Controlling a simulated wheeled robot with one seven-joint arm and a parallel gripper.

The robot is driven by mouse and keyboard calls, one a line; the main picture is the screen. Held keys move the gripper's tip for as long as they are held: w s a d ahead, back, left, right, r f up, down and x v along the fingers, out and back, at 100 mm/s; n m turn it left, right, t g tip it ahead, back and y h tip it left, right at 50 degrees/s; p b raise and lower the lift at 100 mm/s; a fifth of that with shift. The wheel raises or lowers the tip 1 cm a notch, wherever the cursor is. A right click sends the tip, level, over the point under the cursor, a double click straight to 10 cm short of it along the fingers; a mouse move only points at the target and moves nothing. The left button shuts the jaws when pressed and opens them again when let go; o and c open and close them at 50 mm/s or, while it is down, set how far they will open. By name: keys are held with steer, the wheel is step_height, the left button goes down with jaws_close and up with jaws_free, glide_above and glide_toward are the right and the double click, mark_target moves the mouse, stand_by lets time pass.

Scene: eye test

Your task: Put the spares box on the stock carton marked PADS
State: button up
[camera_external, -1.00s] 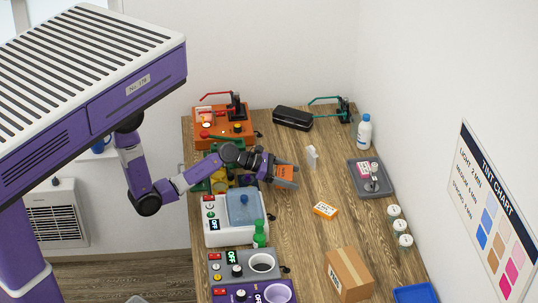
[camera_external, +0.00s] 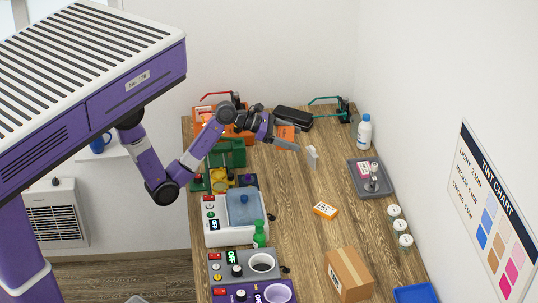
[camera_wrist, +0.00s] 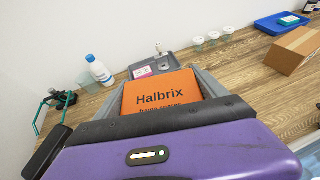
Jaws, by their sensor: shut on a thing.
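The spares box is an orange box (camera_external: 286,132) between the fingers of my gripper (camera_external: 288,142), at the far part of the bench. In the wrist view its orange face (camera_wrist: 160,90) reads "Halbrix", with a lower line partly cut off by my gripper's edge. My gripper (camera_wrist: 165,84) is shut on it, with a grey finger on either side. The box appears held above the bench. The stock carton (camera_external: 349,270) is brown with a pale tape strip and stands at the near right of the bench; small dark marking shows on its left face. It also shows at right in the wrist view (camera_wrist: 296,50).
A small orange box (camera_external: 325,210) lies mid-bench, and a white upright block (camera_external: 312,157) stands near my gripper. A grey tray (camera_external: 371,181), white-lidded jars (camera_external: 399,226) and a blue tray (camera_external: 415,294) line the right side. Machines fill the left side.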

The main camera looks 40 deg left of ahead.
steer(key=s+d+r+m+g+h, duration=0.1)
steer(key=s+d+r+m+g, duration=0.2)
steer(key=s+d, duration=0.9)
steer(key=s+d+r+m+g+p, duration=0.15)
steer(key=s+d+r, duration=0.4)
steer(key=d, duration=1.05)
steer(key=s+d+r+m+g+h, duration=0.1)
steer(key=s+d+r+m+g, duration=0.2)
steer(key=s+d, duration=0.95)
steer(key=p, duration=0.1)
glide_above(356, 269)
steer(key=shift+n, duration=0.45)
step_height(356, 269, down, 18)
steer(key=shift+f, duration=2.4)
steer(key=shift+f, duration=0.15)
steer(key=o, duration=1.4)
